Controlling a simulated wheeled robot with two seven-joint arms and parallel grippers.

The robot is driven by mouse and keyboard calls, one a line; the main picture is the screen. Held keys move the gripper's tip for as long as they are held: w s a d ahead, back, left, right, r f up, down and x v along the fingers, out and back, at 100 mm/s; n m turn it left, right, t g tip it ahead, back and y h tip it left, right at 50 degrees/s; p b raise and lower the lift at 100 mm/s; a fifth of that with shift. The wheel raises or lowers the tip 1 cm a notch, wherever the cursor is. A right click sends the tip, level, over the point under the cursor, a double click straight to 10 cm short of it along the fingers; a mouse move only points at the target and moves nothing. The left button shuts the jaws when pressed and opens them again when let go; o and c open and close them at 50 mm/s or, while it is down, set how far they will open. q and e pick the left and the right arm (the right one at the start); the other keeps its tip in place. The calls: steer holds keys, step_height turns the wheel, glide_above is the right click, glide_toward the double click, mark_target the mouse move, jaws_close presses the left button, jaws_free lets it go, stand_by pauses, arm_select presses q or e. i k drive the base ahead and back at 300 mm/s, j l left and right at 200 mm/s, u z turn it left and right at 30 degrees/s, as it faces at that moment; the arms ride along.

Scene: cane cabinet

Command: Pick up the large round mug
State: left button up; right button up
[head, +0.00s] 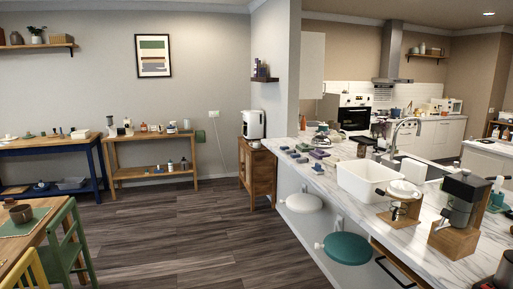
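A brown round vessel (20,214) sits on a green placemat on the dining table at the lower left; it may be the large round mug, but I cannot tell at this size. A wooden cabinet (257,176) stands in the middle distance against the wall end. A white appliance (254,124) stands on its top, with a small brown item (255,144) in front of it. Neither of my grippers shows in the head view.
The dining table (22,247) has green and yellow chairs (72,243) beside it. A marble counter (345,200) with a white sink (365,181) and a teal stool (347,248) fills the right. Dark wooden floor (190,230) is clear in between.

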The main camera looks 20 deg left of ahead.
mark_target(256, 143)
steer(key=i+j+u, duration=0.35)
steer(key=i, duration=0.15)
steer(key=i+j+u, duration=0.2)
steer(key=i+u, duration=0.15)
steer(key=i, duration=0.2)
steer(key=i+u, duration=0.35)
steer(key=i, duration=2.95)
steer(key=i+j+z, duration=0.15)
steer(key=i, duration=1.55)
steer(key=i+j+z, duration=0.1)
steer(key=i+z, duration=0.3)
steer(key=i+j+z, duration=0.2)
steer(key=i+z, duration=0.2)
steer(key=i+j+z, duration=0.55)
steer(key=z, duration=0.2)
